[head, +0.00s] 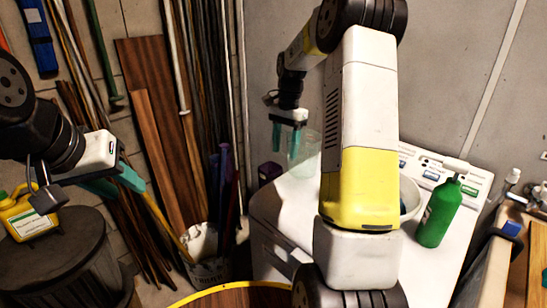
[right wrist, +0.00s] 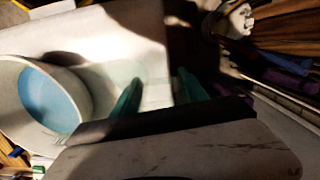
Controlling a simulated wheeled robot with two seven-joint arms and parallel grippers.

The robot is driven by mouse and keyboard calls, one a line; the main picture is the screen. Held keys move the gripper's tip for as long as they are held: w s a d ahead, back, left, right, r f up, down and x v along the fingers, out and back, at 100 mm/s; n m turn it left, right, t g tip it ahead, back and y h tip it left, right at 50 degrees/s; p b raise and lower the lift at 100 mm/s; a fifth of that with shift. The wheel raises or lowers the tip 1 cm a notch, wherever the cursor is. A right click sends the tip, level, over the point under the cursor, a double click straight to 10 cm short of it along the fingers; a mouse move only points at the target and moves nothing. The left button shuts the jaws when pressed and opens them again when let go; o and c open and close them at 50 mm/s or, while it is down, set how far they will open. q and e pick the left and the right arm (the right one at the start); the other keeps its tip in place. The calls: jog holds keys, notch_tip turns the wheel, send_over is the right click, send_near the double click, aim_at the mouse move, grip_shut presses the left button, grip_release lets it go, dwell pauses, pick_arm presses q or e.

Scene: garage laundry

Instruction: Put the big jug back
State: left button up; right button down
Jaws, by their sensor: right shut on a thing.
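A clear, see-through jug (head: 304,149) is at the left back of the white washing machine top. My right gripper (head: 287,138) is shut on it, fingers pointing down at its left side. In the right wrist view the right gripper's teal fingers (right wrist: 158,92) show, with the jug (right wrist: 102,78) faint between them and the bowl. Whether the jug touches the surface I cannot tell. My left gripper (head: 118,183) is at the left, open and empty, above and right of a yellow jug (head: 30,222) on a dark bin.
A white bowl (head: 410,198) with blue inside (right wrist: 47,98) is partly hidden by my right arm. A green bottle (head: 439,212) stands on the white machine (head: 283,205). Poles and boards (head: 150,130) lean at the back left.

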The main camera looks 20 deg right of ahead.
jog(key=shift+s+d+f, duration=0.1)
jog(key=shift+f, duration=2.1)
jog(key=shift+f, duration=0.15)
jog(key=c, duration=0.6)
grip_release()
notch_tip(320, 180, up, 12)
jog(key=d, duration=0.1)
jog(key=shift+w, duration=0.45)
